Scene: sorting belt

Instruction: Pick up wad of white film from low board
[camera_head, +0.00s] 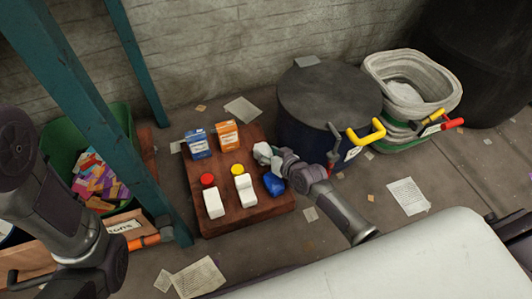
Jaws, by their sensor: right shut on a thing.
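The low board (272,207) is a reddish-brown wooden slab on the floor near the middle of the head view. My right gripper (275,157) reaches over its right side and is shut on the wad of white film (263,151), a small pale crumpled lump. The gripper hides part of the wad, and I cannot tell whether the wad still touches the board. My left arm shows at the left edge, but its gripper is not in view.
The board also bears a blue box (198,144), an orange box (228,135), two white bottles with red (208,180) and yellow (238,170) caps, and a blue lump (273,184). A lidded dark bin (328,95) stands behind right. Teal posts (110,125) stand left.

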